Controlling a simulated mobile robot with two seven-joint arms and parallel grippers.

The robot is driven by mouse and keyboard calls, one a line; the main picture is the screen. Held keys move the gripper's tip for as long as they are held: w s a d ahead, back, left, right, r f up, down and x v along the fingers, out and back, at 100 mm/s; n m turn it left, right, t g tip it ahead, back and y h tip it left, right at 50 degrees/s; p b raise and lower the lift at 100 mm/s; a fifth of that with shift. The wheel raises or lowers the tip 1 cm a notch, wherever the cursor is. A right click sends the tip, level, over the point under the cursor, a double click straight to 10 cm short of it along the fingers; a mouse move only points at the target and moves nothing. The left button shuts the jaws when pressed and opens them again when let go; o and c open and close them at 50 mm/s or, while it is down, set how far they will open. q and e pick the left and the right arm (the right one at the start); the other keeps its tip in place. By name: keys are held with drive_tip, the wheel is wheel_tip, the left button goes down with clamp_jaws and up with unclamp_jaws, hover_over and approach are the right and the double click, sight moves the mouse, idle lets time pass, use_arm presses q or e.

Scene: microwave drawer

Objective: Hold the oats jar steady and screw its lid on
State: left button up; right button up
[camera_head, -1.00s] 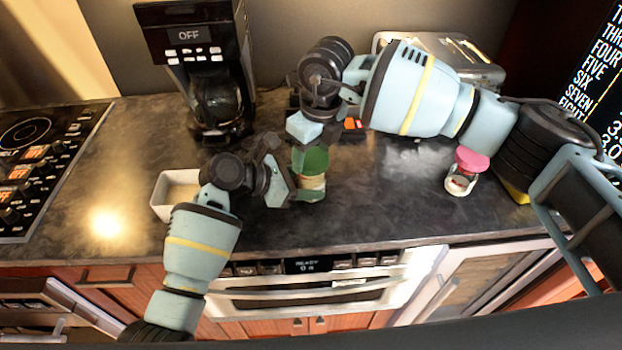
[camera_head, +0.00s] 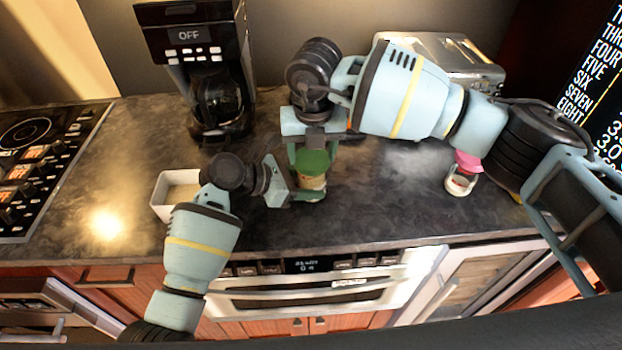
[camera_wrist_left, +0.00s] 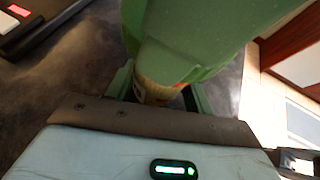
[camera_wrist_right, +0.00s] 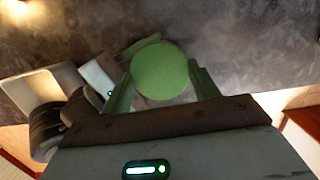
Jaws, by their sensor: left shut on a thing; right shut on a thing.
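The oats jar (camera_head: 312,182) stands upright on the dark counter, with its round green lid (camera_head: 315,160) on top. My left gripper (camera_head: 308,194) is shut on the jar's body from the left. The jar's pale label (camera_wrist_left: 152,92) shows between its fingers in the left wrist view, where a large green shape covers the upper part. My right gripper (camera_head: 312,152) points down from above, shut on the lid. In the right wrist view the lid (camera_wrist_right: 160,72) lies between its two green fingers. I cannot tell how tightly the lid sits.
A white square bowl (camera_head: 163,207) stands left of my left arm. A coffee maker (camera_head: 215,80) and a toaster (camera_head: 470,65) stand at the back. A small jar with a pink top (camera_head: 461,183) stands to the right.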

drive_tip(key=shift+w+d+m, duration=0.15)
drive_tip(key=shift+m, duration=0.45)
drive_tip(key=m, duration=0.4)
drive_tip(key=shift+h, duration=0.4)
drive_tip(key=shift+d, duration=0.1)
drive_tip(key=o, duration=1)
drive_tip(key=n, duration=0.4)
drive_tip(key=shift+a+n+y, duration=0.25)
drive_tip(key=shift+n+y, duration=0.05)
drive_tip(key=shift+y, duration=0.1)
drive_tip(key=n, duration=0.4)
drive_tip(key=shift+n+y, duration=0.3)
drive_tip(key=shift+y, duration=0.1)
